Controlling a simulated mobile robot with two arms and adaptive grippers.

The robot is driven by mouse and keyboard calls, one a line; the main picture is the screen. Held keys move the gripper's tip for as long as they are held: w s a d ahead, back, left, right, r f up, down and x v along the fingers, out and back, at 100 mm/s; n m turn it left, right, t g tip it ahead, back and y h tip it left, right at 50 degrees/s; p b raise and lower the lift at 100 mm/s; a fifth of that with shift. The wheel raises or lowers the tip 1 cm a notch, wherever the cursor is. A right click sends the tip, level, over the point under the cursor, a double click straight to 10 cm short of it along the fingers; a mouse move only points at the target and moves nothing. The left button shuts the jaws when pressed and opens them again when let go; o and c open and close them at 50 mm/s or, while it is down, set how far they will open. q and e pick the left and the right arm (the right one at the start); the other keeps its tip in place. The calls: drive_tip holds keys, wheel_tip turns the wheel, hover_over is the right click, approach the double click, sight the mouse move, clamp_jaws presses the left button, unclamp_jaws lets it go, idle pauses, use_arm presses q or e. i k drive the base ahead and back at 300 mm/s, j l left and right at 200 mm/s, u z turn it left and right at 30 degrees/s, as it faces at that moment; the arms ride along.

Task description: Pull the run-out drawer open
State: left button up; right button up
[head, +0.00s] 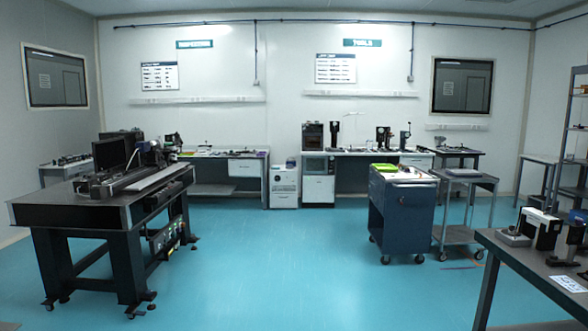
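I cannot tell which drawer is the run-out drawer; no label is readable from here. A white drawer front (244,168) hangs under the right end of the left back bench and looks shut. Another pale drawer front (416,161) sits under the right end of the other back bench and also looks shut. A low white cabinet (284,188) stands on the floor between the two benches. A white cabinet (319,189) stands under the right back bench. Neither of my grippers is in view.
A dark optical table (60,212) with instruments stands at left. A blue wheeled cabinet (403,218) and a grey cart (466,233) stand right of centre. A dark table (530,264) fills the lower right corner. The turquoise floor (285,265) between them is clear.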

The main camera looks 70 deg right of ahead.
sight(237, 167)
drive_tip(key=l+z, duration=0.1)
drive_tip(key=z, duration=2.05)
drive_tip(key=i, duration=9.7)
drive_tip(key=l+z, duration=0.05)
drive_tip(key=l, duration=0.1)
